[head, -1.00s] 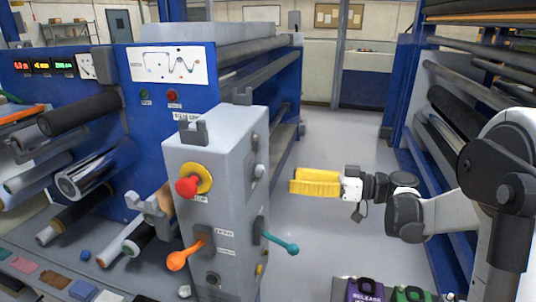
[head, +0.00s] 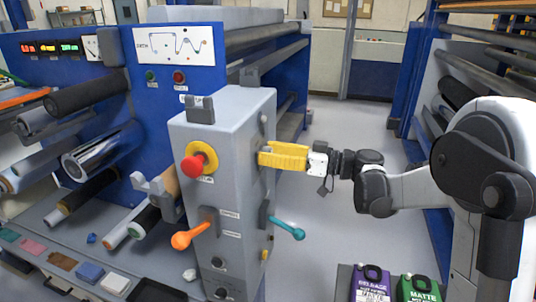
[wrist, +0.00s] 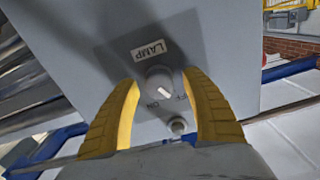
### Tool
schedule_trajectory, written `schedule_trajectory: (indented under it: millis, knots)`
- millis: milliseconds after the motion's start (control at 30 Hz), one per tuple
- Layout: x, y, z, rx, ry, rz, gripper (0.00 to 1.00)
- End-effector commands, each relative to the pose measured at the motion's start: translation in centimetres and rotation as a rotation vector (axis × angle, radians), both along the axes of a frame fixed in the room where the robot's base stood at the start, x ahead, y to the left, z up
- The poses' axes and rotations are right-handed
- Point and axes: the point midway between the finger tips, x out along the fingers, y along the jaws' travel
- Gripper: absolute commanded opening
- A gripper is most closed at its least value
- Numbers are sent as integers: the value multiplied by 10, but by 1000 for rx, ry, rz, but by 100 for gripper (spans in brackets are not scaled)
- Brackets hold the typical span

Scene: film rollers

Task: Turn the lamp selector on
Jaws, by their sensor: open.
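The lamp selector (wrist: 160,84) is a round grey knob with a white pointer mark, under a LAMP label (wrist: 148,50) in the wrist view. An ON marking shows at its lower left; the marking at its right is partly hidden by a finger. My gripper (wrist: 162,95) has yellow fingers, open, one on each side of the knob. I cannot tell whether they touch it. In the head view my gripper (head: 264,157) is at the right side face of the grey control post (head: 228,120), and the knob is hidden behind its fingers.
On the post are a red button (head: 193,166), an orange lever (head: 192,235) and a teal lever (head: 285,228), which sticks out below my gripper. Purple (head: 372,282) and green containers stand at lower right.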

Motion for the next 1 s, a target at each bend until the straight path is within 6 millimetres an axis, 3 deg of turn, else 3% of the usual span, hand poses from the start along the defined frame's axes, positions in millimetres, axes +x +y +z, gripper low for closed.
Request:
schedule_trajectory:
  millis: [133,167,300,333,733,1000]
  knots:
    - [0,0,0,0,0,0,55]
    - [0,0,0,0,0,0,50]
    - [0,0,0,0,0,0,8]
    - [0,0,0,0,0,0,2]
    - [0,0,0,9,22,0,1]
    - [1,0,1,61,148,0,1]
